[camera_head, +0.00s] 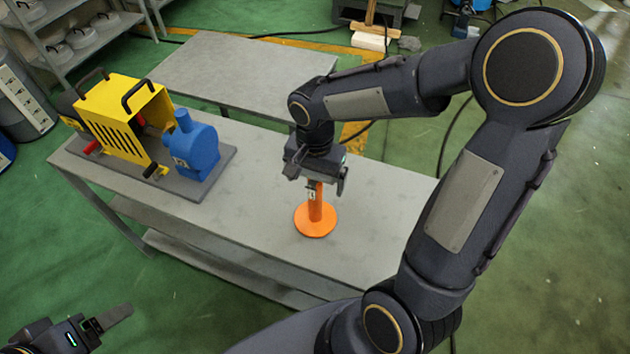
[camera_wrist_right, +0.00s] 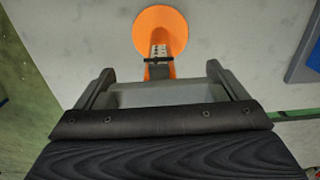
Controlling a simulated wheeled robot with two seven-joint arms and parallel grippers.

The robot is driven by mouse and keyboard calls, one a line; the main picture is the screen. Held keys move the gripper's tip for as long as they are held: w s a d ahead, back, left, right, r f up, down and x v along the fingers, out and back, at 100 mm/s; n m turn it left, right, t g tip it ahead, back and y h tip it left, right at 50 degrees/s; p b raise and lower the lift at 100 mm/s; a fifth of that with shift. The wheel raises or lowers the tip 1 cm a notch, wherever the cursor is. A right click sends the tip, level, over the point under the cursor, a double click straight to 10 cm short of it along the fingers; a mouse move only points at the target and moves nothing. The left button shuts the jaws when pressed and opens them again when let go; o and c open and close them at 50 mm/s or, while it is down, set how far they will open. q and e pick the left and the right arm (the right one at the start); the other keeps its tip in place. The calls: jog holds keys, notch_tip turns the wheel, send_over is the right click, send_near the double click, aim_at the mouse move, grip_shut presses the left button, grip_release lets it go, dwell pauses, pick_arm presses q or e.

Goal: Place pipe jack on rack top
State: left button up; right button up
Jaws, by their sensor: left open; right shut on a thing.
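The orange pipe jack (camera_head: 315,218) has a round flat base and an upright post. It stands upright on, or very close above, the grey rack top (camera_head: 262,215), right of the blue machine. My right gripper (camera_head: 316,184) points down and is shut on the upper part of the post. In the right wrist view the jack's round base (camera_wrist_right: 160,32) shows beyond the fingers, with the rack top around it. The top of the post is hidden by the gripper. My left gripper (camera_head: 105,322) is at the lower left, away from the rack, open and empty.
A yellow machine (camera_head: 120,118) and a blue pump-like unit (camera_head: 192,146) sit on a dark plate at the rack's left end. Another grey table (camera_head: 230,70) stands behind. The rack top between the blue unit and the jack is clear.

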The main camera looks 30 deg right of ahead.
jog(key=shift+r, duration=0.15)
jog(key=o, duration=1.7)
jog(key=shift+o, duration=0.2)
notch_tip(320, 180, up, 11)
jog(key=shift+f, duration=0.2)
jog(key=s+a+f+n+t+y, duration=0.1)
jog(key=s+n+t, duration=0.4)
jog(key=s, duration=0.9)
jog(key=shift+s+a+f+n+t+y, duration=0.25)
jog(key=shift+f+n+y, duration=0.25)
jog(key=shift+n+y, duration=1)
